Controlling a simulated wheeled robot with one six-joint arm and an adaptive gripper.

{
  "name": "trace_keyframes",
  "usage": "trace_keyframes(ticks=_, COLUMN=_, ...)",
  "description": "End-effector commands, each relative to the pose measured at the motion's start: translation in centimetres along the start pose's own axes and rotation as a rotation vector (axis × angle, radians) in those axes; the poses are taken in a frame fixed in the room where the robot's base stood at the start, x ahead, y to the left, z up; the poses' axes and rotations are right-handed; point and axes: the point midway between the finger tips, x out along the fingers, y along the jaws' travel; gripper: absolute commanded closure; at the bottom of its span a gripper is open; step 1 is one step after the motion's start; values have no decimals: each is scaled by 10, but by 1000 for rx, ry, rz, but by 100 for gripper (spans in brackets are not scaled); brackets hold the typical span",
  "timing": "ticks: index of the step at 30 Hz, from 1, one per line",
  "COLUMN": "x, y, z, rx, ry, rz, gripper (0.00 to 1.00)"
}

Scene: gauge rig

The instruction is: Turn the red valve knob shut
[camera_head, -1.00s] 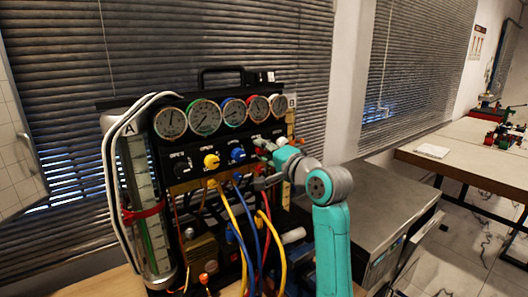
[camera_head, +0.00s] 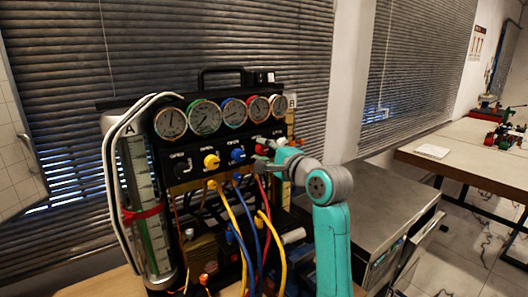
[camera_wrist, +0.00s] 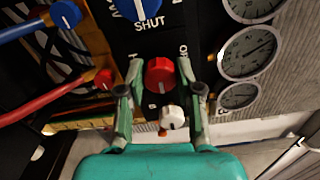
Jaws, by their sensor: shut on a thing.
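The red valve knob (camera_wrist: 160,75) is on the black panel in the wrist view, with a pale pointer line on its face. My gripper (camera_wrist: 160,68) has one fingertip on each side of it and is shut on it. In the head view my gripper (camera_head: 262,153) is at the right end of the panel's knob row, and its fingers mostly hide the red knob there.
A white knob (camera_wrist: 172,117) sits close beside the red one, between my fingers. A blue knob (camera_head: 237,155) and a yellow knob (camera_head: 211,161) are to the left. Gauges (camera_head: 233,112) line the top, and coloured hoses (camera_head: 249,225) hang below.

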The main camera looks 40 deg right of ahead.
Motion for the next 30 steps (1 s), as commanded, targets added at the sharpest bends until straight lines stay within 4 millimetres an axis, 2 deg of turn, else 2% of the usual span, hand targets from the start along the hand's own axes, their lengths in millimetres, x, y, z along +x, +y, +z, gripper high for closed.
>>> trace_keyframes(ticks=7, x=0, y=1, z=-1, rx=1, ry=1, rz=3, gripper=100)
trace_keyframes(ticks=8, x=0, y=1, z=-1, rx=1, ry=1, rz=3, gripper=60)
trace_keyframes(ticks=10, x=0, y=1, z=-1, rx=0, ry=1, rz=2, gripper=43)
trace_keyframes(ticks=11, x=0, y=1, z=-1, rx=0, ry=1, rz=2, gripper=40)
trace_keyframes(ticks=19, x=0, y=0, z=0, rx=-1, ry=0, rz=1, gripper=40)
trace_keyframes(ticks=23, x=-6, y=0, z=-1, rx=-1, ry=1, rz=0, gripper=40)
trace_keyframes(ticks=26, x=-19, y=1, z=-1, rx=-1, ry=1, rz=0, gripper=40)
trace_keyframes(ticks=30, x=-46, y=1, z=-2, rx=-2, ry=3, rz=0, gripper=40)
